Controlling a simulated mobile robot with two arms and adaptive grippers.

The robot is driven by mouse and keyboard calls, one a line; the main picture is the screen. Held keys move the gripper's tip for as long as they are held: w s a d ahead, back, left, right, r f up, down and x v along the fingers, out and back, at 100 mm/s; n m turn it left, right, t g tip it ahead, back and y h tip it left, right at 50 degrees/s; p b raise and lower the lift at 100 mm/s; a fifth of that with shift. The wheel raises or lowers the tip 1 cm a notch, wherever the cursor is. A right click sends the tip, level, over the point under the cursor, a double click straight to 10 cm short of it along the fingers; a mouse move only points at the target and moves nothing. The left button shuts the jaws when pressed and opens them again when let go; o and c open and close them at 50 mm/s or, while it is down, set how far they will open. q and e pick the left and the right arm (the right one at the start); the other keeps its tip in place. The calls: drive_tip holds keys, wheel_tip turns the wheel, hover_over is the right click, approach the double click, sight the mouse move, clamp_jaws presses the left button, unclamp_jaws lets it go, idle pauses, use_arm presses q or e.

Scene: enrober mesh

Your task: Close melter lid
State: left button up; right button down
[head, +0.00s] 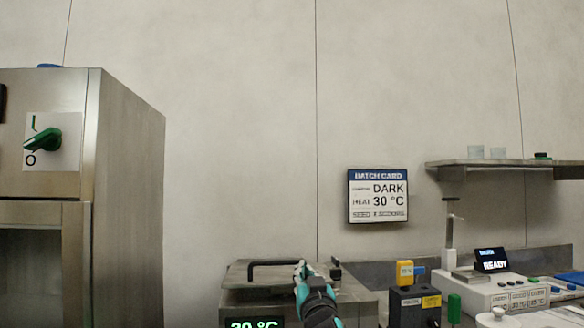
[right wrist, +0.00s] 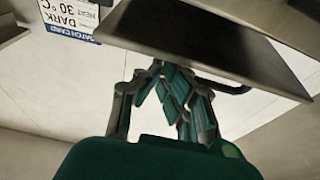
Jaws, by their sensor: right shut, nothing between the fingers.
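The melter (head: 345,305) stands at the bottom centre of the head view, with a green 30 °C display (head: 257,324) on its front. Its grey metal lid (head: 238,273) carries a black bar handle (head: 272,263) and looks flat or nearly flat on top; whether a gap is left under it I cannot tell. My right gripper (head: 303,268) is shut and empty at the right end of the handle, in front of the lid. In the right wrist view the shut fingers (right wrist: 167,82) are close to the grey plate (right wrist: 205,40) and handle (right wrist: 222,84); contact is unclear. My left gripper is not in view.
A steel cabinet (head: 130,190) with a green rotary switch (head: 42,141) stands at left. A batch card (head: 378,196) hangs on the wall. Right of the melter are a black box (head: 414,308), a white machine (head: 510,290) and a wall shelf (head: 500,163). Space above the melter is clear.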

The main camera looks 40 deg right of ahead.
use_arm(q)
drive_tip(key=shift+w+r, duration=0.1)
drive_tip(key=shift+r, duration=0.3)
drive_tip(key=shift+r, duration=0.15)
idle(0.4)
